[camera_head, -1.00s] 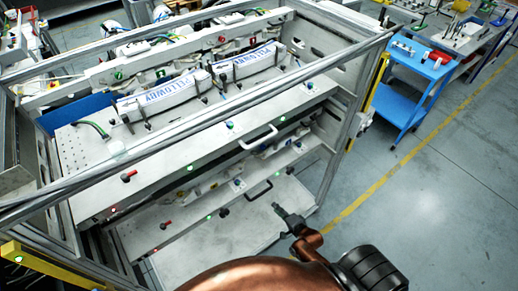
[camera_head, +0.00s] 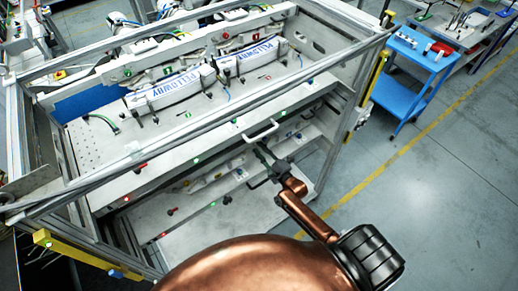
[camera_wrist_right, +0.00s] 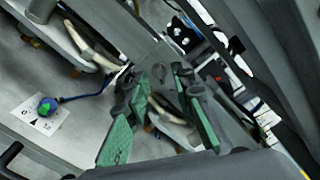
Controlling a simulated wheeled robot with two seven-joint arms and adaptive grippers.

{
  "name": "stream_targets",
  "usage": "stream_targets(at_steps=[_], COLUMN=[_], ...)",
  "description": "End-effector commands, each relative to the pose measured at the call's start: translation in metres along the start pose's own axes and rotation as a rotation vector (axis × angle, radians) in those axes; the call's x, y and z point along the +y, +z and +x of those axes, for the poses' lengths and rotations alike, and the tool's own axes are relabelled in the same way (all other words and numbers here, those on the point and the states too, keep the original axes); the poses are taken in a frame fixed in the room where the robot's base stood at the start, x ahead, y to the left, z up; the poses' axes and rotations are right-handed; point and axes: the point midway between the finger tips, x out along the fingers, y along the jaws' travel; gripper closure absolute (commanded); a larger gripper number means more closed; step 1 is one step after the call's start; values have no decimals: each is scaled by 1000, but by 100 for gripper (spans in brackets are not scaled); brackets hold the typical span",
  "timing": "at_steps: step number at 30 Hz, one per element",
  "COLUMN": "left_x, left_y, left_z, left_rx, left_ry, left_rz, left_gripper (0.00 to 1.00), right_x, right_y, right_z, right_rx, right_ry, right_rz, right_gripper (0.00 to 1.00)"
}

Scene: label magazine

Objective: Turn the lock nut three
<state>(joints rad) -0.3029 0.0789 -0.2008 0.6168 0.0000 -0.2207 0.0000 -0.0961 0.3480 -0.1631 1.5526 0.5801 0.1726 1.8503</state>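No part is clearly marked as lock nut three, so I cannot tell which one it is. In the right wrist view a small blue-green knob (camera_wrist_right: 47,107) sits on a white marked label, with a blue cord beside it. It is left of my right gripper (camera_wrist_right: 160,100), apart from it. The green-padded fingers are spread, with no held part visible between them. In the head view my right gripper (camera_head: 263,167) is at the front of the frame, just below the upper tray's pale handle (camera_head: 262,133). My left gripper is out of view.
The upper tray (camera_head: 160,160) carries white fixtures lettered PLLOWAY (camera_head: 170,90). A lower tray (camera_head: 200,228) sits beneath it. Metal frame bars (camera_head: 230,110) cross in front. A blue trolley (camera_head: 412,75) stands at right; the floor (camera_head: 440,190) there is clear.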

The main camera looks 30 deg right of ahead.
Motion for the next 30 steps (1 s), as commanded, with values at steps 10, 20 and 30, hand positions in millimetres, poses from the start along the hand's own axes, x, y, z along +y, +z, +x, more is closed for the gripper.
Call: stream_targets(at_steps=[10, 20, 30], left_x=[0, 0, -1], left_y=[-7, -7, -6], left_z=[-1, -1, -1], left_rx=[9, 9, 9], left_ry=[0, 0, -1], left_rz=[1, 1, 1], left_gripper=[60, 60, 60], right_x=[1, 0, 1], right_y=[0, 0, 0], right_z=[6, 6, 6], right_rx=[0, 0, 0], right_ry=[1, 1, 1], right_rz=[-1, -1, -1], right_gripper=[77, 98, 100])
